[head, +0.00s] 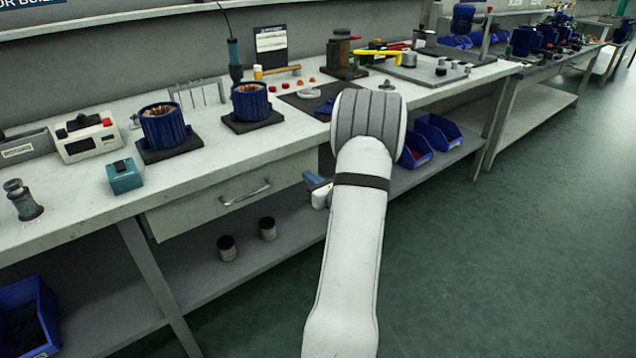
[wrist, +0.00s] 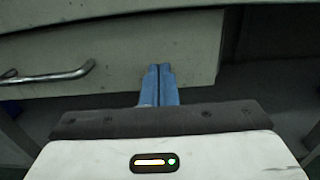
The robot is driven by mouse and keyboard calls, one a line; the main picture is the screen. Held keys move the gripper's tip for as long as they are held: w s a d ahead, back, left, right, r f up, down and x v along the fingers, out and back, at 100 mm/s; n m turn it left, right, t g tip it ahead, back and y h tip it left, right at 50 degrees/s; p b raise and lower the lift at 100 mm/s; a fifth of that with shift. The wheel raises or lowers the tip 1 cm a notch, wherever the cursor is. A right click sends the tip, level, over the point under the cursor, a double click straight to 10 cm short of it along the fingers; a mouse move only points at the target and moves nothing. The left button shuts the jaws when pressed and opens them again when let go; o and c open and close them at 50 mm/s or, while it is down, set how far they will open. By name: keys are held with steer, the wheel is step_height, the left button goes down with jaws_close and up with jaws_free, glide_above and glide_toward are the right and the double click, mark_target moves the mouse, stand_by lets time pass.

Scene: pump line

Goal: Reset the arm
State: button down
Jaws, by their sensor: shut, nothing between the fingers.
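My arm rises through the middle of the head view and bends over at its top. My gripper (wrist: 160,72) shows in the wrist view with its two blue fingers together and nothing between them. It is in front of the workbench, near the bench's drawer (wrist: 150,55). In the head view only a small blue part of the gripper (head: 314,181) shows left of my arm, below the bench top. The rest of it is hidden behind the arm.
The workbench (head: 75,215) runs along the left and back. Blue motor housings (head: 163,127) stand on dark pads on it. The drawer handle (head: 245,192) sticks out left of my gripper. Blue bins (head: 440,134) sit on the lower shelf. The green floor (head: 520,240) at right is clear.

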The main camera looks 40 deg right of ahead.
steer(key=s+a+p, duration=0.1)
steer(key=s, duration=0.9)
steer(key=w+a+r+n+g+y+p, duration=0.1)
steer(key=w+a+r+n+y+p, duration=0.25)
steer(key=a, duration=0.35)
steer(key=w+a+r+n+g+y+p, duration=0.1)
steer(key=w+a+r+n+y+p, duration=0.1)
steer(key=a+r+n+y, duration=0.4)
steer(key=s+a+r+n+g+y+p, duration=0.1)
steer(key=a+r+n+g+p, duration=0.25)
steer(key=a, duration=0.55)
steer(key=s+a+r+n+g+y+p, duration=0.2)
steer(key=a+r+n+g, duration=0.25)
steer(key=a, duration=0.55)
steer(key=s+a+r+n+g+h+p, duration=0.3)
steer(key=s+a+r+n+g+p, duration=0.25)
steer(key=s+a+n, duration=0.3)
steer(key=s+d+r+n+h+p, duration=0.1)
steer(key=s+r+n+h+p, duration=0.4)
steer(key=r+n, duration=0.4)
steer(key=shift+s+r+n+h+p, duration=0.15)
steer(key=shift+s+n+h+p, duration=0.15)
steer(key=shift+n+h+p, duration=0.7)
steer(key=shift+d, duration=0.1)
